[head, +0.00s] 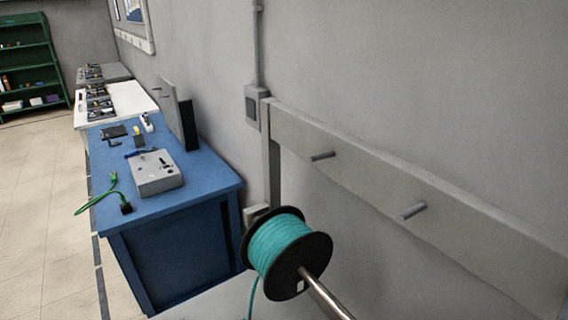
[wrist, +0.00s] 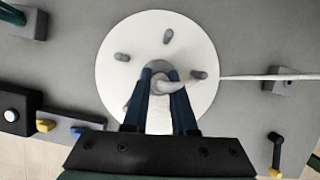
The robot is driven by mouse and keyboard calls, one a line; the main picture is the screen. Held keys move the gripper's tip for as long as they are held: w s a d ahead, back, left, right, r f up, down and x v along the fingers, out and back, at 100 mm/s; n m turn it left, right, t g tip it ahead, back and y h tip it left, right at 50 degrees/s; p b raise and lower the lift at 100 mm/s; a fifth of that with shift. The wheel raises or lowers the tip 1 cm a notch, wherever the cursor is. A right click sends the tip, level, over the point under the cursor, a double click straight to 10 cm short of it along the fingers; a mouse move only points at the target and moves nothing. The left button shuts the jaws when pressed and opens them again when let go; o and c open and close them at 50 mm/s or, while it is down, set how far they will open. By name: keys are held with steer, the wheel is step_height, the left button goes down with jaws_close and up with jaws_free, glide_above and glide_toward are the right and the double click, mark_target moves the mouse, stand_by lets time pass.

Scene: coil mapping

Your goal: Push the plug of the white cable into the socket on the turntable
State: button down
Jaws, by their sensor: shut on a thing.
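In the wrist view the turntable (wrist: 112,76) is a white disc with several grey pegs and a grey hub (wrist: 155,68) at its middle. The white cable (wrist: 240,77) runs from the right edge past a grey peg (wrist: 198,73) towards the plug. The fingers and plug cover the socket area, so I cannot tell whether the plug is in the socket. The head view shows neither my gripper nor the turntable.
In the wrist view a grey block (wrist: 278,82) stands at the cable on the right. The head view shows a teal spool (head: 280,243), a blue bench (head: 205,175) and wall pegs (head: 412,212).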

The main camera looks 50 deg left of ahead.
steer(key=shift+f+b, duration=0.45)
steer(key=shift+f, duration=0.4)
stand_by(0.5)
steer(key=c, duration=0.6)
jaws_free()
steer(key=shift+c, duration=0.2)
steer(key=v, duration=1.3)
